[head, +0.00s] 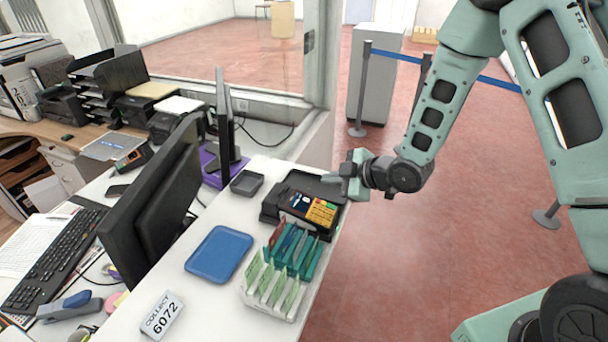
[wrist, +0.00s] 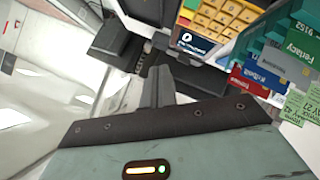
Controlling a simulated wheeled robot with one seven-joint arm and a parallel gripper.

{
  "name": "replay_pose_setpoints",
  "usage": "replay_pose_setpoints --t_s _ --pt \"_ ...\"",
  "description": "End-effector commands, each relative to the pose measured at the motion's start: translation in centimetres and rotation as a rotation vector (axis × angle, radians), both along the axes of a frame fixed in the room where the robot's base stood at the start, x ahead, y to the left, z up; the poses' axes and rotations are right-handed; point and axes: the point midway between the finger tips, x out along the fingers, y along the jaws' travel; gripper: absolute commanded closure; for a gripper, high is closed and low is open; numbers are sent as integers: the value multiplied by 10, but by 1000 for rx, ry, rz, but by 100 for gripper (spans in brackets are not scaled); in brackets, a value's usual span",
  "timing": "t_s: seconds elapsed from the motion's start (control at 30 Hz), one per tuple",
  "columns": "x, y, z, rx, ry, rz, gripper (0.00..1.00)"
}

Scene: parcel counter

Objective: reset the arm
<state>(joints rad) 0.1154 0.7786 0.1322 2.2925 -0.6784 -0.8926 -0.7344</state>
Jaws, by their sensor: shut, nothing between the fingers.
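My arm reaches in from the right in the head view. My gripper (head: 340,180) is above the far right edge of the white counter, beside the black card terminal (head: 303,207). The gripper is shut with nothing in it. In the wrist view my gripper (wrist: 158,75) shows its fingers together in the middle, pointing toward the dark terminal base. The terminal's yellow keypad (wrist: 218,20) is just ahead and to the right there. I cannot tell how far the fingertips are above the counter.
A card rack (head: 279,271) with several cards stands close to the terminal. A blue tray (head: 219,254), a small dark dish (head: 247,182), a "COLLECT 6072" sign (head: 162,316) and a monitor (head: 152,205) are also on the counter. Open red floor (head: 430,250) lies to the right.

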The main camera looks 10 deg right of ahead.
Motion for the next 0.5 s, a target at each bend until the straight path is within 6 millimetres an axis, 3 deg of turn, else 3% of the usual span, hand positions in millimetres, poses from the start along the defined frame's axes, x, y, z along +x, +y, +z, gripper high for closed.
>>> replay_pose_setpoints --t_s 0.17,0.27,0.37,0.5 --pt "0 1 0 -1 3 0 100" --pt "-6 13 2 -21 61 -24 100" --pt "-22 30 6 -52 170 -79 100" --pt "-69 56 15 -98 369 -194 100"
